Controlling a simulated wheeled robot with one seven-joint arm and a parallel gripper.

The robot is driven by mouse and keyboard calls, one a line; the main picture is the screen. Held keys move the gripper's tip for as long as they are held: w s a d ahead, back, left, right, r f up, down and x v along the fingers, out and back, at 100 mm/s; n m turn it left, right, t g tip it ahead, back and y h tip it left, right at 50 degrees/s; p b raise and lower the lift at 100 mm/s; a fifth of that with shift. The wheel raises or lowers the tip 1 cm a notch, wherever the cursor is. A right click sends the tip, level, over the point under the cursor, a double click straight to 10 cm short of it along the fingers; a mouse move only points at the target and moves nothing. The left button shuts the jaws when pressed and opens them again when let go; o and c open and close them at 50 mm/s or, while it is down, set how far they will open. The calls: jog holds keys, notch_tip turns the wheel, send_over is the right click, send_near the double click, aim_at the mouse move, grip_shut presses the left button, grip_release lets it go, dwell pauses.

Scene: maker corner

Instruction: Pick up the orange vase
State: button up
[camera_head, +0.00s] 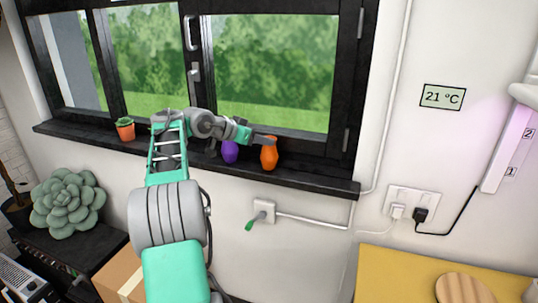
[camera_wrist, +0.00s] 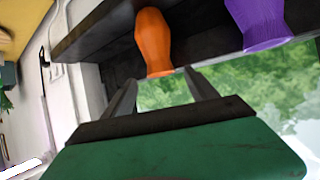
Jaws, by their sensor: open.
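The orange vase (camera_head: 269,156) stands on the dark window sill (camera_head: 310,178), toward its right end. In the wrist view the orange vase (camera_wrist: 153,42) shows upside down, ahead of the two fingers and roughly between their lines. My gripper (camera_head: 264,141) reaches in from the left at the vase's upper part; a finger overlaps the vase's top in the head view. In the wrist view my gripper (camera_wrist: 160,85) is open, with nothing between its fingers. I cannot tell from the head view whether a finger touches the vase.
A purple vase (camera_head: 230,152) stands just left of the orange one, under my gripper; it also shows in the wrist view (camera_wrist: 260,22). A potted cactus (camera_head: 125,129) sits farther left on the sill. The window (camera_head: 270,70) is close behind. The sill right of the orange vase is clear.

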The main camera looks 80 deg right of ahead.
aim_at(269, 153)
jog(key=p+x, duration=0.1)
jog(key=x, duration=0.5)
jog(key=shift+s+d+f+p, duration=0.1)
jog(key=shift+d+f+p, duration=0.1)
jog(key=shift+f+p, duration=0.2)
jog(key=shift+a, duration=0.15)
jog(key=shift+c, duration=0.2)
grip_shut()
